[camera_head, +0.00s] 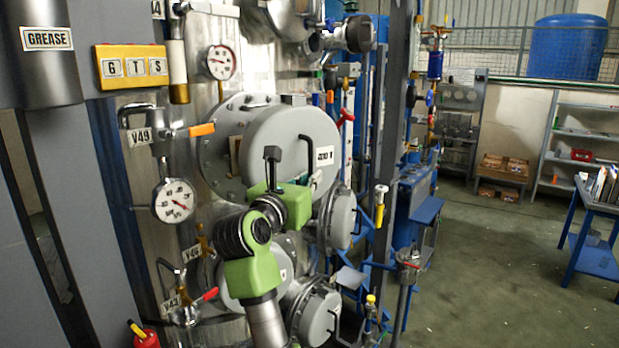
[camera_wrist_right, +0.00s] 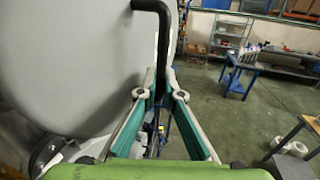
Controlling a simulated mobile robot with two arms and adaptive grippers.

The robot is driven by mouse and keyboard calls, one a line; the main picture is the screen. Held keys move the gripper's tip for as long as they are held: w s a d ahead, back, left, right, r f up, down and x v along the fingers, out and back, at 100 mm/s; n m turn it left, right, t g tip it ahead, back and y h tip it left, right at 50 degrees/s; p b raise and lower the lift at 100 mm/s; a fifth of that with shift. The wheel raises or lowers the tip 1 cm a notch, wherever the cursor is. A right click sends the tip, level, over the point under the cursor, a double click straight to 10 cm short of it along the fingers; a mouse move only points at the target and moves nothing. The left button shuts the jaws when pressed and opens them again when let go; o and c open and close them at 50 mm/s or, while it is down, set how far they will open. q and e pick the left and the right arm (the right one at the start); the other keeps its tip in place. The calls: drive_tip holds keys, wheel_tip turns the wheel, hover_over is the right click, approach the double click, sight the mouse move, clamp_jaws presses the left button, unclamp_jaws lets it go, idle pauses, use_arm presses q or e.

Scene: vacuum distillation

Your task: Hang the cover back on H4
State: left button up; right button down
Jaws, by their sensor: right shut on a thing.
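A large round grey cover (camera_head: 290,135) with a white label, which seems to read "400 1", is in the middle of the head view. It overlaps a bolted round flange (camera_head: 212,165) and sits offset to its right; I cannot tell whether they touch. The cover fills the left of the right wrist view (camera_wrist_right: 65,60). My right gripper (camera_wrist_right: 161,92) is shut on the cover's bent black handle (camera_wrist_right: 149,7). In the head view, its fingers are mostly hidden behind my green wrist. No H4 label is legible. My left gripper is not in view.
Two gauges (camera_head: 220,62) (camera_head: 174,200) and the V49 valve with an orange lever (camera_head: 201,130) stand left of the cover. Smaller grey covers (camera_head: 342,218) sit below and right. Blue pipework is close on the right. Open floor (camera_head: 480,260) extends beyond, with a blue table (camera_head: 597,262).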

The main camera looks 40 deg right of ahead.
sight(292, 175)
drive_tip(key=shift+w, duration=1.4)
drive_tip(key=shift+w+d+b, duration=0.15)
drive_tip(key=shift+w+b, duration=0.3)
drive_tip(key=shift+w, duration=0.85)
drive_tip(key=w+f+b, duration=0.2)
drive_tip(key=w+b, duration=0.1)
drive_tip(key=w, duration=0.7)
drive_tip(key=shift+w+d+f, duration=0.25)
drive_tip(key=shift+d+f, duration=0.05)
drive_tip(key=shift+d, duration=0.15)
